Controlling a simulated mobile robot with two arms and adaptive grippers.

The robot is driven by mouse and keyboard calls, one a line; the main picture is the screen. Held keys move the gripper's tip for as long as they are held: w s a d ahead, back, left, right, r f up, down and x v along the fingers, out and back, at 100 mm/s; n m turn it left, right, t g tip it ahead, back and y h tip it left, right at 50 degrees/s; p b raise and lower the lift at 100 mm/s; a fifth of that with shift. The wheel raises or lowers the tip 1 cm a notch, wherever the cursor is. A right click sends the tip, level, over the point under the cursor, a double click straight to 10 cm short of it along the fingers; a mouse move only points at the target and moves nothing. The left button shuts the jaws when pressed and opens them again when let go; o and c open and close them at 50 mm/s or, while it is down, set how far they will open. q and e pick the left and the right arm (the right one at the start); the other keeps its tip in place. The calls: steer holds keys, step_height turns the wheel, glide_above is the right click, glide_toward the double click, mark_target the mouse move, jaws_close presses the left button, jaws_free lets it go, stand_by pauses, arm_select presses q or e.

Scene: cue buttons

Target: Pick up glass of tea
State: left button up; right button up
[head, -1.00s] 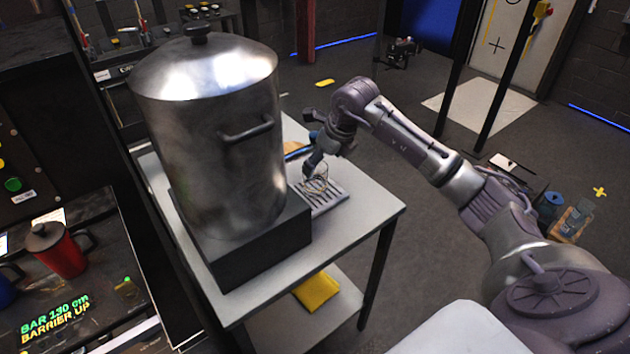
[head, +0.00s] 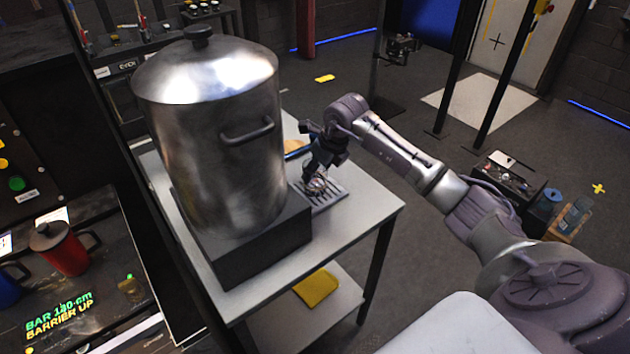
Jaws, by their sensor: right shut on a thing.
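The glass of tea (head: 317,186) is small and stands on a slatted drip tray (head: 328,200) on the table, to the right of the big metal urn. My right gripper (head: 316,176) reaches down over the glass and is shut on it, covering much of it. The glass seems to be still at the tray; whether it is lifted off cannot be made out. The level of tea inside is too small to tell. My left gripper is not in view.
A tall steel urn (head: 210,140) stands on a dark block (head: 262,245) close left of the gripper. The pale table (head: 365,212) is bare at its right corner. A yellow cloth (head: 316,288) lies on the lower shelf.

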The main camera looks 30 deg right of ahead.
jaws_close()
steer(key=shift+r, duration=0.15)
steer(key=shift+r, duration=0.25)
steer(key=shift+s+d+f, duration=0.1)
steer(key=shift+s+d, duration=0.1)
steer(key=shift+s, duration=0.45)
steer(key=s+d, duration=0.3)
steer(key=s, duration=1.3)
steer(key=shift+s+a, duration=0.1)
steer(key=shift+s, duration=0.1)
stand_by(0.6)
